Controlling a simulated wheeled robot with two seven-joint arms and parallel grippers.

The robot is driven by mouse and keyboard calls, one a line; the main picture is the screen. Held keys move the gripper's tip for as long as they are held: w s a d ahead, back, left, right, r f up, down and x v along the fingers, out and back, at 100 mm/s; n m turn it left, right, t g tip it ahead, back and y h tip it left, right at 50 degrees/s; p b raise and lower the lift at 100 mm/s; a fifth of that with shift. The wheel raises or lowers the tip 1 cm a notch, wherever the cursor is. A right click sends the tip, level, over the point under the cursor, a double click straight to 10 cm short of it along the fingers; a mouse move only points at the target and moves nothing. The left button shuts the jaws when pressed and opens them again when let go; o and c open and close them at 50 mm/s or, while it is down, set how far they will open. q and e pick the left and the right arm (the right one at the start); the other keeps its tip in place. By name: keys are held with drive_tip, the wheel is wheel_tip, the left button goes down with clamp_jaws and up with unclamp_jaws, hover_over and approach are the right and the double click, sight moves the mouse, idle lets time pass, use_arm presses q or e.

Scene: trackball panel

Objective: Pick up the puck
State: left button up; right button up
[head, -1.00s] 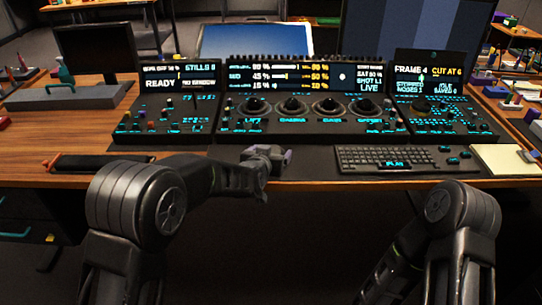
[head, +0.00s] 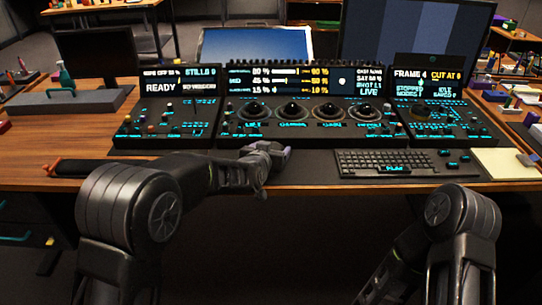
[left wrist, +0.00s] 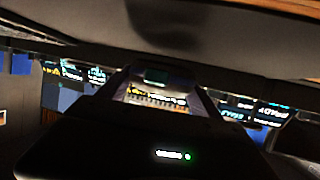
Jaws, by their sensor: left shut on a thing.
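My left gripper (head: 272,152) is low over the dark front strip of the desk, just left of the keyboard. It is shut on a small purple-grey thing (head: 285,153), which I take to be the puck. The jaws and wrist hide most of it, and I cannot tell whether it touches the desk. The left wrist view is dark and shows the shut gripper (left wrist: 160,95) without a clear outline of the puck. Of my right arm only upper links show in the head view; its gripper is out of view.
The trackball panel (head: 306,128) stands just behind the gripper, with side panels (head: 167,135) left and right. The keyboard (head: 385,162) is close on the right, with a pale notepad (head: 505,163) beyond. Bare wood (head: 60,150) lies at the left.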

use_arm(q)
wheel_tip(320, 180, up, 7)
drive_tip(key=shift+r+p, duration=0.1)
drive_tip(key=shift+p, duration=0.45)
use_arm(e)
drive_tip(key=shift+r, duration=0.65)
drive_tip(key=shift+f, duration=0.1)
use_arm(q)
drive_tip(key=shift+f+b, duration=3.65)
drive_tip(key=shift+f, duration=1.1)
use_arm(e)
wheel_tip(320, 180, down, 7)
use_arm(q)
drive_tip(key=shift+f, duration=0.3)
use_arm(e)
drive_tip(key=shift+f, duration=0.25)
drive_tip(key=shift+c, duration=0.6)
clamp_jaws()
